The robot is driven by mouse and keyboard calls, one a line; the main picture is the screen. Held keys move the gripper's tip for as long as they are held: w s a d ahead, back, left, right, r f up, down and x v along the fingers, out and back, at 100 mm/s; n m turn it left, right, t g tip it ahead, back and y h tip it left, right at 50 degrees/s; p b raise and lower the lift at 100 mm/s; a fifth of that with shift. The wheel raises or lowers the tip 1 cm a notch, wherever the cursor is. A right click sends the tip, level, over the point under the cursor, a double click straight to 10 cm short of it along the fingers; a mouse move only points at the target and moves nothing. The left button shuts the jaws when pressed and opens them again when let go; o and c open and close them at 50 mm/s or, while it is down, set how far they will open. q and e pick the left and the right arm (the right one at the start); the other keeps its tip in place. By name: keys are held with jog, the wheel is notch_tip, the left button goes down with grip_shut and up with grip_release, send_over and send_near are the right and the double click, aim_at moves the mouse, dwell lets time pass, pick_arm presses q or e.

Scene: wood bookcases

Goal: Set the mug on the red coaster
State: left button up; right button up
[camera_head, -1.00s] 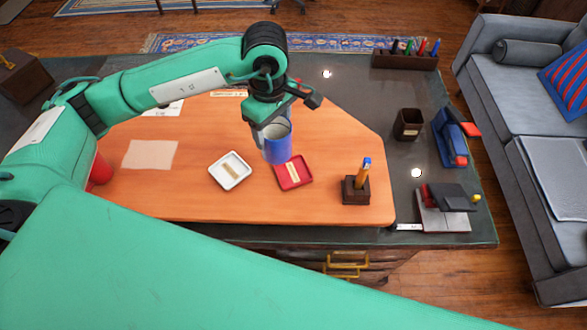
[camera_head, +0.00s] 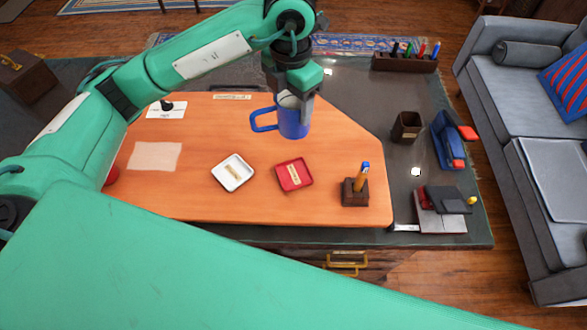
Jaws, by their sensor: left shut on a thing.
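A blue mug (camera_head: 293,122) with its handle to the left is held by my left gripper (camera_head: 295,96) in the head view. The gripper is shut on the mug's upper part. The mug looks upright, with its lower end above and behind the red coaster in the picture; its exact height over the desk is hard to tell. The red coaster (camera_head: 294,184) is a square tray with a pale label, lying empty on the orange desk mat. A white coaster (camera_head: 232,183), also labelled, lies to its left. My right gripper is not in view.
The orange mat (camera_head: 230,140) covers much of the dark desk. A wooden pencil block (camera_head: 355,193) stands right of the red coaster. A dark cup (camera_head: 407,126), a blue stapler-like thing (camera_head: 447,140) and a pen rack (camera_head: 404,62) stand farther right.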

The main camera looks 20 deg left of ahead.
pick_arm(q)
notch_tip(320, 180, down, 20)
jog(key=p, duration=0.6)
jog(key=shift+r, duration=0.15)
jog(key=shift+f, duration=0.2)
jog(key=o, duration=1.2)
jog(key=shift+c, duration=0.2)
